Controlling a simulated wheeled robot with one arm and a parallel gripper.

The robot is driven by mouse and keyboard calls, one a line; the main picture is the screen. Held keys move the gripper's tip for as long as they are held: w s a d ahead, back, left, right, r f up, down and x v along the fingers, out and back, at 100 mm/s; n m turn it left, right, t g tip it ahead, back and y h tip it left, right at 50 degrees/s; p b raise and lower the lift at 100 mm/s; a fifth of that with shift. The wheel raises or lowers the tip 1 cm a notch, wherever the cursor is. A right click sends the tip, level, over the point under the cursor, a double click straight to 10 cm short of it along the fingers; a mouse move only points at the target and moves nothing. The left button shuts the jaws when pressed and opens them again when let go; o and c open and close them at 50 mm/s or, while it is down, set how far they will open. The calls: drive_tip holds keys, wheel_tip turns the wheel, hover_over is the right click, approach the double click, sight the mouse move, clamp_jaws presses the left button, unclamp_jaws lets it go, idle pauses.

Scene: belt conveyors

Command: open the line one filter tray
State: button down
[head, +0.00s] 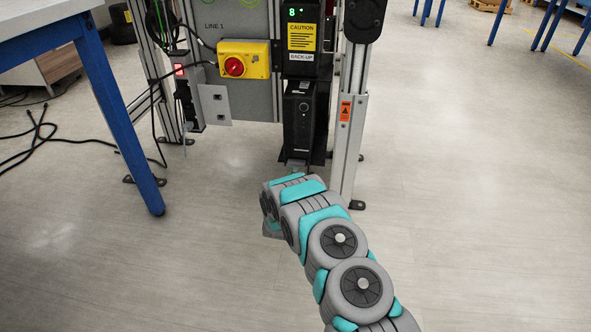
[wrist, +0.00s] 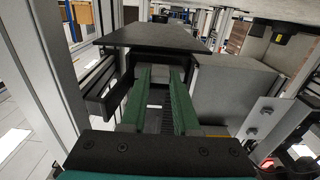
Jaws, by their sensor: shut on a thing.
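The black housing below the back-up label (head: 299,118) stands at the front of line one, with a dark lower edge close above the floor. My gripper (head: 295,166) reaches in at that lower edge, low to the floor, and the arm hides part of it. The fingers are shut on what looks like the filter tray's front or handle. The exact grip spot is hidden between the fingertips.
A yellow switch box with a red knob (head: 242,60) is on the grey panel, left of the housing. An aluminium post (head: 347,135) stands close on the right. A blue-legged table (head: 122,115) is at left. Floor right of the post is clear.

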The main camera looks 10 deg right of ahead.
drive_tip(key=p+v, duration=0.1)
drive_tip(key=v, duration=0.5)
drive_tip(key=c, duration=0.6)
unclamp_jaws()
drive_tip(key=shift+c, duration=0.2)
drive_tip(key=p+v, duration=0.1)
drive_tip(key=v, duration=0.6)
drive_tip(key=shift+s, duration=0.4)
drive_tip(key=shift+a, duration=0.1)
